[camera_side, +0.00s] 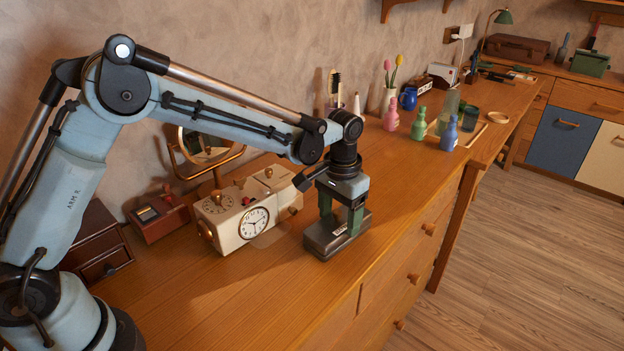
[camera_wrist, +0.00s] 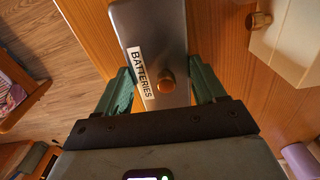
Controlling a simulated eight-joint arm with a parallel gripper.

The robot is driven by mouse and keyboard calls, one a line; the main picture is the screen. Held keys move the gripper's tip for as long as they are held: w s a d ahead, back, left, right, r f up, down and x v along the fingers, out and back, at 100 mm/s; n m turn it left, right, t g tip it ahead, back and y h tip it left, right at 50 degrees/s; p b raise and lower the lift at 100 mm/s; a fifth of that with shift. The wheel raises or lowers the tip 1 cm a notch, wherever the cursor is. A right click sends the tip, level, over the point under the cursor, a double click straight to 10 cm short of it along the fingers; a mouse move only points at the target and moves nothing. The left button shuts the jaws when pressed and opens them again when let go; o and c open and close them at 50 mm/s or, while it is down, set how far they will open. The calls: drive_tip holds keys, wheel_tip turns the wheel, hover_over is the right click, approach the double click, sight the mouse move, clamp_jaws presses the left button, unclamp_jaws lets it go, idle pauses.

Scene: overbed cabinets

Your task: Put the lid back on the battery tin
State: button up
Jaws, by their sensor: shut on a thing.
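The battery tin (camera_side: 322,249) is a grey metal box standing on the wooden dresser top in the side view. Its grey lid (camera_side: 322,232) is at the top of the tin and looks level with it; I cannot tell whether it is fully seated. In the wrist view the lid (camera_wrist: 152,30) shows a white BATTERIES label and a round copper-coloured knob. My gripper (camera_side: 340,225) points straight down with its green fingers on two opposite sides of the lid. It is shut on the lid, and the fingers also flank it in the wrist view (camera_wrist: 160,75). The tin's inside is hidden.
A cream clock radio (camera_side: 232,222) stands close to the left of the tin, with a round mirror (camera_side: 203,148) behind it. Several small bottles (camera_side: 450,132) stand farther right. The dresser top in front of the tin is clear up to its front edge.

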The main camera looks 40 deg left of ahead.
idle(0.4)
drive_tip(key=o, duration=1.1)
drive_tip(key=shift+o, duration=0.2)
drive_tip(key=shift+r, duration=3.5)
clamp_jaws()
drive_tip(key=shift+f, duration=0.7)
